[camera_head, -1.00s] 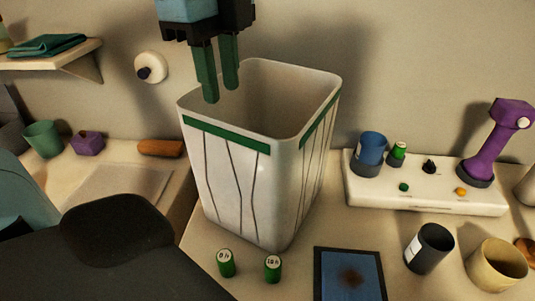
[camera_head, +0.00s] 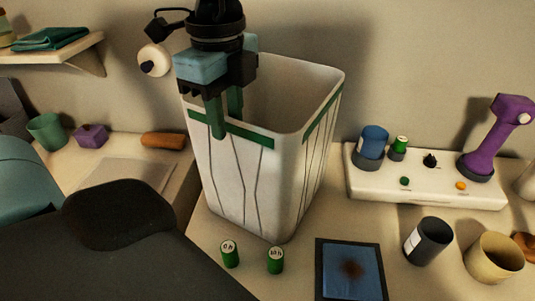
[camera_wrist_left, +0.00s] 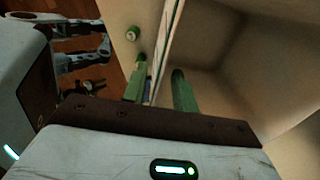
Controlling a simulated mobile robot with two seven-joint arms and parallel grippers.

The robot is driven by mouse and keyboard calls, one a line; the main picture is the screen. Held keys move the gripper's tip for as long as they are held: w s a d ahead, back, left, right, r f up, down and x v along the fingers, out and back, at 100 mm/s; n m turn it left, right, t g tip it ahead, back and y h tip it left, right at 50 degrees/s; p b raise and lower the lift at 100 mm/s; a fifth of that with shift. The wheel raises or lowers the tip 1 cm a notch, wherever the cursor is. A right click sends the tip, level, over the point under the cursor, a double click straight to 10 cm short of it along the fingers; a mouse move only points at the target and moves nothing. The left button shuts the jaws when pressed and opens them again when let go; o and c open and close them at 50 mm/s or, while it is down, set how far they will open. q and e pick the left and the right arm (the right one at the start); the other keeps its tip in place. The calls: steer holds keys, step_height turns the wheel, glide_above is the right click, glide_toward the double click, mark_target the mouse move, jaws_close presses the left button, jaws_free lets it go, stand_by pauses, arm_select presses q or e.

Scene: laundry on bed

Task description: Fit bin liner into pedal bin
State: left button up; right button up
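A tall white square bin (camera_head: 225,175), open at the top, stands upright on the counter. It has a green band below the rim and dark lines down its sides. I cannot make out a separate liner on or in it. My left gripper (camera_head: 227,125) is open over the bin's front rim, pointing down. One finger is outside the wall and the other is on the inner side. In the left wrist view the bin's rim (camera_wrist_left: 167,45) runs between the two fingers (camera_wrist_left: 159,69). I cannot tell whether either finger touches the wall. My right gripper does not show.
A white control base (camera_head: 430,190) with a purple handle (camera_head: 490,140) stands right. Dark (camera_head: 428,240) and tan cups (camera_head: 494,257) are front right. The wall is close behind.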

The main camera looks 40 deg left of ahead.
arm_select(q)
steer(key=shift+f, duration=0.55)
jaws_close()
steer(key=shift+r, duration=0.15)
step_height(320, 180, up, 10)
steer(key=shift+f, duration=0.1)
stand_by(0.3)
stand_by(0.4)
